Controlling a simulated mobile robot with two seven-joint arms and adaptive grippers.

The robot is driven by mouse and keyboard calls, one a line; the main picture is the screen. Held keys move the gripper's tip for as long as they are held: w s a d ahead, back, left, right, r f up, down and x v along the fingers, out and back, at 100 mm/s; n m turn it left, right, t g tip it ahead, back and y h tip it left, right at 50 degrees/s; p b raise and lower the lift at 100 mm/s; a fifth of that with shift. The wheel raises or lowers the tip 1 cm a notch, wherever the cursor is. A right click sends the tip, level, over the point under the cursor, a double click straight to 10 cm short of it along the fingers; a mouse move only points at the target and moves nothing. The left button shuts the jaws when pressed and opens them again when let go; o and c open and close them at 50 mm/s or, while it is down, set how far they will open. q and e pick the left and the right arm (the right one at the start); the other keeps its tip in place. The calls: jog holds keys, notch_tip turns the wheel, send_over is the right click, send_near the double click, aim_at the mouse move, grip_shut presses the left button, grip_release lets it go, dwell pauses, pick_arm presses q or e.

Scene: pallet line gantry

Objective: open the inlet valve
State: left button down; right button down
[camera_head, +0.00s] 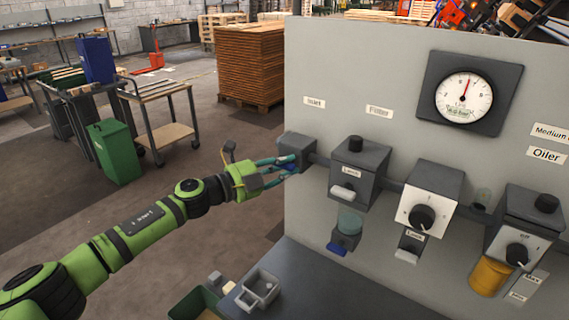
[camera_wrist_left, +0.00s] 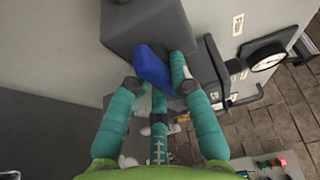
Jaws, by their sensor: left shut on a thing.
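The inlet valve (camera_head: 297,147) is a dark grey block on the panel, under the "Inlet" label (camera_head: 314,102). Its handle (camera_wrist_left: 152,70) is blue and sits on the block's face. My left gripper (camera_head: 288,164) has teal fingers and reaches the valve from the left. In the wrist view its fingers lie on both sides of the handle and are shut on it. The fingers hide part of the handle in the head view. My right gripper is not in view.
The grey panel (camera_head: 340,60) carries a filter unit (camera_head: 357,172), a regulator (camera_head: 432,190), an oiler (camera_head: 520,220) and a pressure gauge (camera_head: 464,97) to the right. A small grey tray (camera_head: 258,290) and green bin (camera_head: 190,305) are below.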

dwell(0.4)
pick_arm(q)
jog(key=c, duration=1.1)
grip_release()
jog(key=shift+a, duration=0.1)
jog(key=v, duration=1.2)
